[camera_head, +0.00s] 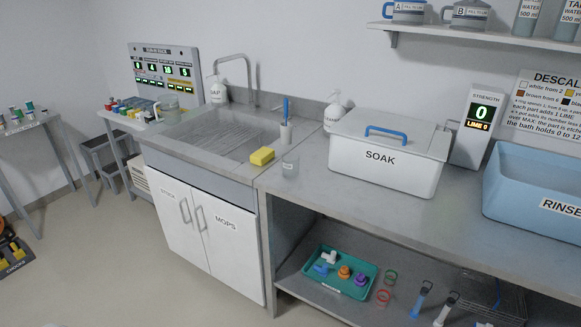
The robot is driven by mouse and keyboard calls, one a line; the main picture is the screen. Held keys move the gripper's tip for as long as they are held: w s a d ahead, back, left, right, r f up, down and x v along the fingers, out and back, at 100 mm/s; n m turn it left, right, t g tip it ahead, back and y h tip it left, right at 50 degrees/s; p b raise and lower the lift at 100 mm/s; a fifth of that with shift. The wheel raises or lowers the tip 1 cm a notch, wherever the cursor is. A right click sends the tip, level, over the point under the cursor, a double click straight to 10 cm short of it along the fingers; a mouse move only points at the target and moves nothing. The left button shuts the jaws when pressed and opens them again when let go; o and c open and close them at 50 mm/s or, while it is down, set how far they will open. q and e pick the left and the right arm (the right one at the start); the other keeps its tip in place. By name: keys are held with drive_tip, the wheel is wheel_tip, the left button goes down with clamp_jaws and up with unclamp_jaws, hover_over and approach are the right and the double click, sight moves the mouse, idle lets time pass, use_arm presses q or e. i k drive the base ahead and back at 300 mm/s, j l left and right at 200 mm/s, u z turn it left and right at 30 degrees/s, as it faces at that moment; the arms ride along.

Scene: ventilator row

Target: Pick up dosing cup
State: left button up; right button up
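A small clear cup (290,166), which looks like the dosing cup, stands upright on the grey counter (330,210). It is just right of the yellow sponge (262,156) and left of the white SOAK box (385,160). Nothing touches it that I can see. Neither of my grippers shows in the head view.
A sink (215,135) with a tap lies left of the cup. A white holder with a blue brush (286,130) and a soap bottle (334,112) stand behind. A blue RINSE tub (535,190) is at the right. The counter's front edge before the cup is clear.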

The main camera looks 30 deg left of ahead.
sight(291, 165)
drive_tip(key=i+j+u, duration=0.3)
drive_tip(key=j, duration=0.3)
drive_tip(key=i+j+u, duration=0.3)
drive_tip(key=i+j, duration=0.2)
